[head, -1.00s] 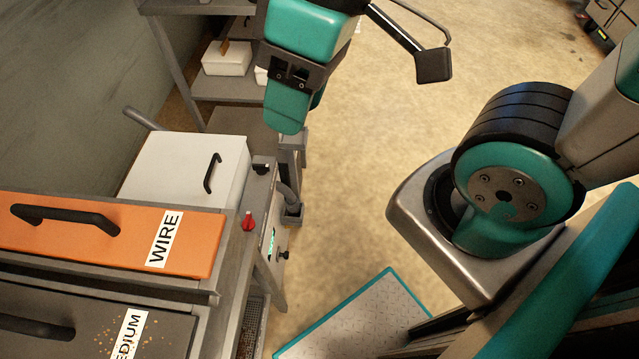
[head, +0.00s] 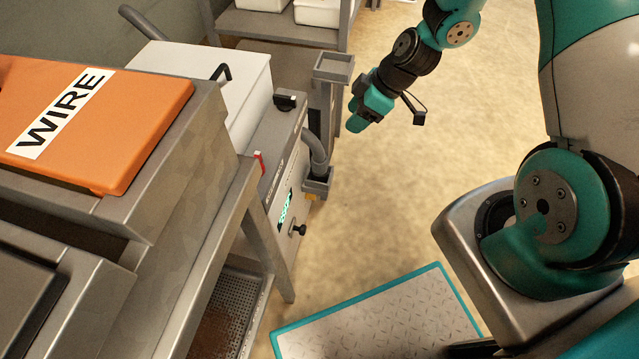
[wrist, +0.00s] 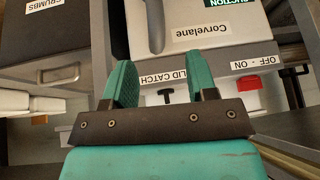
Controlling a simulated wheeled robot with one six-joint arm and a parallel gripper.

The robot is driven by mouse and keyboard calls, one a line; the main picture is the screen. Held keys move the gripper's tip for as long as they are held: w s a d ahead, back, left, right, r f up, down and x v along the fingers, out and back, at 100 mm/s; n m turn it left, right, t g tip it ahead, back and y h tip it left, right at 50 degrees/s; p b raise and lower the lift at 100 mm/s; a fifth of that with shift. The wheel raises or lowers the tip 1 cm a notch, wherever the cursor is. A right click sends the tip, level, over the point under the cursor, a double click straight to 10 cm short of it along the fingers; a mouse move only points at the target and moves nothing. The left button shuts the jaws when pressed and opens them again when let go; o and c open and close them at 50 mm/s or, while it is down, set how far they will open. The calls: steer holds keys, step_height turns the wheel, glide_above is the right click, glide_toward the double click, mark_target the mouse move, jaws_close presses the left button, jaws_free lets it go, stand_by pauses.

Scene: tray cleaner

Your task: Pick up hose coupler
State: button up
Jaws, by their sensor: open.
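A grey hose (head: 315,148) curves down the right side of the white-lidded machine (head: 232,92) into a small grey holder (head: 319,184). Its end sits in that holder, so I cannot clearly make out the coupler. My gripper (head: 357,124) is to the right of the hose, over open floor and apart from it. In the wrist view my gripper (wrist: 161,80) has its two teal fingers spread, with nothing between them. Beyond them is the machine's front (wrist: 200,50), with Corvelane and SUCTION labels and a grey tube (wrist: 154,25).
An orange WIRE lid (head: 100,120) on a metal bench stands at left. A grey post with a tray top (head: 334,67) rises beside the hose. A teal-edged floor plate (head: 375,325) lies in front. A red switch (wrist: 247,83) shows below OFF - ON.

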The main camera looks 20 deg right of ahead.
steer(key=n, duration=0.1)
glide_toward(320, 158)
steer(key=shift+t+y, duration=0.3)
steer(key=b+x, duration=0.1)
steer(key=x, duration=0.1)
steer(key=b+x, duration=0.1)
steer(key=x, duration=0.1)
steer(key=s+b+x, duration=0.1)
steer(key=b+x, duration=0.1)
steer(key=shift+w+d+f, duration=0.1)
steer(key=shift+d+f, duration=0.1)
steer(key=shift+f, duration=0.3)
steer(key=b+x, duration=0.2)
steer(key=x, duration=0.3)
steer(key=shift+w+a+f, duration=0.2)
steer(key=shift+a+f, duration=0.05)
steer(key=shift+a, duration=0.05)
steer(key=c, duration=0.6)
steer(key=shift+r, duration=0.15)
